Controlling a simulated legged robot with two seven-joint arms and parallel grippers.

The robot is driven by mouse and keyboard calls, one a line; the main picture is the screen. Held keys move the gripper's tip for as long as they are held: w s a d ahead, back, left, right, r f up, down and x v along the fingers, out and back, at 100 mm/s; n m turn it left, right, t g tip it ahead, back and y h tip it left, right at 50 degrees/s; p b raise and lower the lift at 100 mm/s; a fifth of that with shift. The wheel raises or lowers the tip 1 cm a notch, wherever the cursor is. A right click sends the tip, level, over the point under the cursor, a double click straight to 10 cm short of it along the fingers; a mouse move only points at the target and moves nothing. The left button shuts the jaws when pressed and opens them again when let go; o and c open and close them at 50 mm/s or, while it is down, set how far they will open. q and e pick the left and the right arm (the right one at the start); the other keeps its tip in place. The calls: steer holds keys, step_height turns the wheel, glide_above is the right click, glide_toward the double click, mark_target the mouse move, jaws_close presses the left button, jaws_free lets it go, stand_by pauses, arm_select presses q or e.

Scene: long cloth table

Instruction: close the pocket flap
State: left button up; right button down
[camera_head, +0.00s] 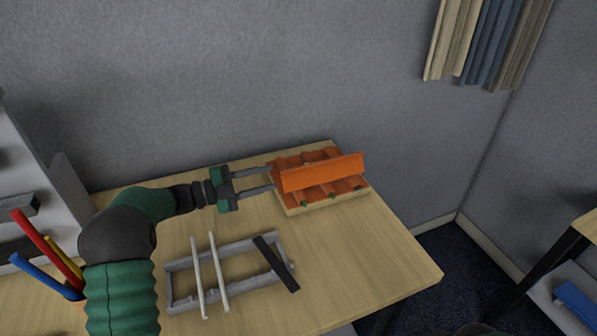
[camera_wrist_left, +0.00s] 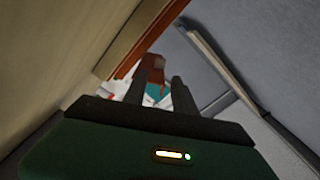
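An orange pocket piece lies on a pale wooden base (camera_head: 318,207) at the back right of the table. Its orange flap (camera_head: 322,172) stands raised as a long panel, with orange ridged material behind and in front of it. My left gripper (camera_head: 275,177) comes in from the left, with its two fingers apart and their tips close to the flap's left end. I cannot tell whether the tips touch it. In the left wrist view, the fingers (camera_wrist_left: 166,85) point toward a reddish-orange part (camera_wrist_left: 151,68).
A grey frame (camera_head: 181,290) with two pale sticks (camera_head: 208,275) and a black bar (camera_head: 276,264) sits at the table's front middle. A holder with red, yellow and blue sticks (camera_head: 45,245) is at the left. The grey wall stands close behind; the table's right side is clear.

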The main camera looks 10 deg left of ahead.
mark_target(299, 170)
arm_select(q)
steer(key=x, duration=0.9)
steer(key=shift+w+d, duration=0.25)
steer(key=shift+w, duration=0.05)
steer(key=shift+c, duration=0.2)
steer(key=shift+f, duration=0.1)
jaws_close()
